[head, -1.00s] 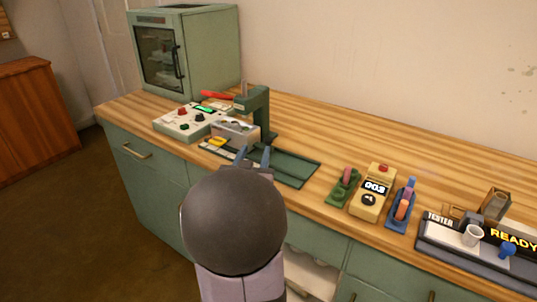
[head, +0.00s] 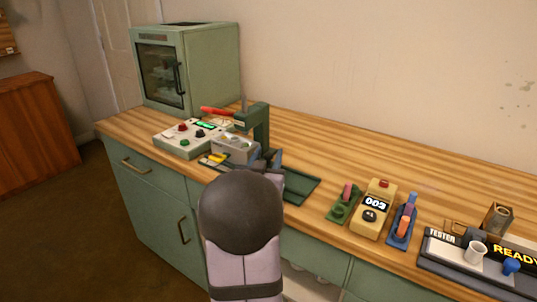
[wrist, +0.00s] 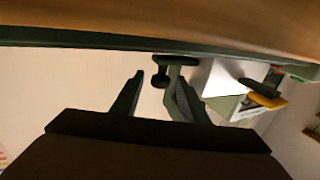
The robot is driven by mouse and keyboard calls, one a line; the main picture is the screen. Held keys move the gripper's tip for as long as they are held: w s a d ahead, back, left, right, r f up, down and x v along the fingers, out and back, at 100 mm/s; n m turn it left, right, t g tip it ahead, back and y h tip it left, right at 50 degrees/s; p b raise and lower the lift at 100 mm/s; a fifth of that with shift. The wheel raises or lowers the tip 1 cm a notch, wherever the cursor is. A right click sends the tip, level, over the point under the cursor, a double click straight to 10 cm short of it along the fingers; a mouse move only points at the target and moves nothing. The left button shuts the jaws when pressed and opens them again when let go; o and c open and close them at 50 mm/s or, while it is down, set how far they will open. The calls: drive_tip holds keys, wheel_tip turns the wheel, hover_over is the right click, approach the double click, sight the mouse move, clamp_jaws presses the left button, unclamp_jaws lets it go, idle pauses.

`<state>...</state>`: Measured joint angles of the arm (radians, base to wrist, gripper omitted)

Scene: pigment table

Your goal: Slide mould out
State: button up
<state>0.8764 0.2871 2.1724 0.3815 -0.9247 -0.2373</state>
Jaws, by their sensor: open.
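The mould appears to be the grey block (head: 236,150) at the foot of the green press (head: 260,122), on a dark green slide tray (head: 300,186). A yellow piece (head: 215,158) is at its left front. My gripper (head: 267,158) is open over the tray, just right of the block; I cannot tell whether it touches it. The arm hides part of the tray. In the wrist view my gripper (wrist: 160,88) has both fingers apart with nothing clearly held. A pale block (wrist: 215,76) and the yellow piece (wrist: 265,100) show beyond the right finger.
A control box (head: 185,138) with buttons and a red lever (head: 216,111) are left of and beside the press. A green oven (head: 190,68) stands behind at left. A yellow counter (head: 373,210), small stands and a tester tray (head: 450,260) are at right. The back worktop is clear.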

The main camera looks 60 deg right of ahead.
drive_tip(key=shift+w+d, duration=0.1)
drive_tip(key=shift+d, duration=0.2)
clamp_jaws()
drive_tip(key=s+b, duration=0.4)
drive_tip(key=s, duration=1.3)
drive_tip(key=shift+s+f, duration=0.1)
drive_tip(key=shift+s, duration=0.05)
unclamp_jaws()
drive_tip(key=shift+s, duration=0.2)
drive_tip(key=shift+w, duration=0.1)
